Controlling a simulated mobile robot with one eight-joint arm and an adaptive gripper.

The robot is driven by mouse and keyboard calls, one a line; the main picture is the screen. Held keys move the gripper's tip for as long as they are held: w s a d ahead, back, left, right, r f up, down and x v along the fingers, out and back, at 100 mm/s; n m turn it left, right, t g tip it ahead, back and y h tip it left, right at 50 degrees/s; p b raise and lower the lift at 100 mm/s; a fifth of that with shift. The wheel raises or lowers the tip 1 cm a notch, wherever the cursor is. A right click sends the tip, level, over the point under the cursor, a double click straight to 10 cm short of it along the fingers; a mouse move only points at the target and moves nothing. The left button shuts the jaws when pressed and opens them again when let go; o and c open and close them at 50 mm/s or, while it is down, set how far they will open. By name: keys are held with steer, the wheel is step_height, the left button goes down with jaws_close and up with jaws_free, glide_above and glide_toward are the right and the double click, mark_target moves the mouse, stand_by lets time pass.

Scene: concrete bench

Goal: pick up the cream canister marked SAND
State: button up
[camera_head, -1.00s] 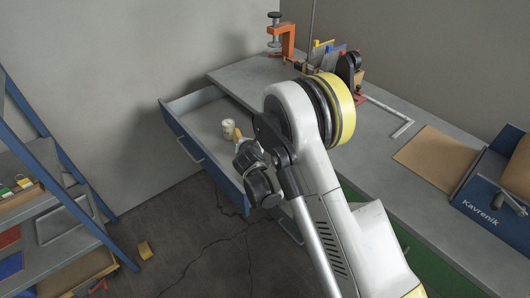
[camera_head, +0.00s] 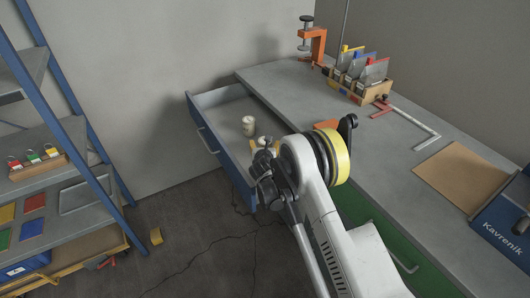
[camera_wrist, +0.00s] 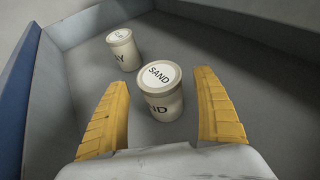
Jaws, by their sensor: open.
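The cream canister marked SAND (camera_wrist: 160,104) stands upright in the open blue drawer (camera_head: 214,142), its lid and side lettering showing in the wrist view. My gripper (camera_wrist: 162,80) is open, with one yellow finger on each side of the canister and visible gaps between. I cannot tell how far the fingertips are above the drawer floor. In the head view my gripper (camera_head: 262,146) is over the drawer, and my arm and wrist hide much of the SAND canister.
The drawer walls enclose both canisters; its floor (camera_wrist: 225,60) is otherwise bare where visible. The grey bench (camera_head: 300,92) adjoins at the right, with an orange clamp (camera_head: 316,43) and a wooden rack (camera_head: 357,88). A blue shelf unit (camera_head: 85,130) stands at the left.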

steer(key=shift+w+f, duration=0.2)
steer(key=shift+w, duration=0.4)
steer(key=c, duration=1.5)
steer(key=shift+r, duration=0.1)
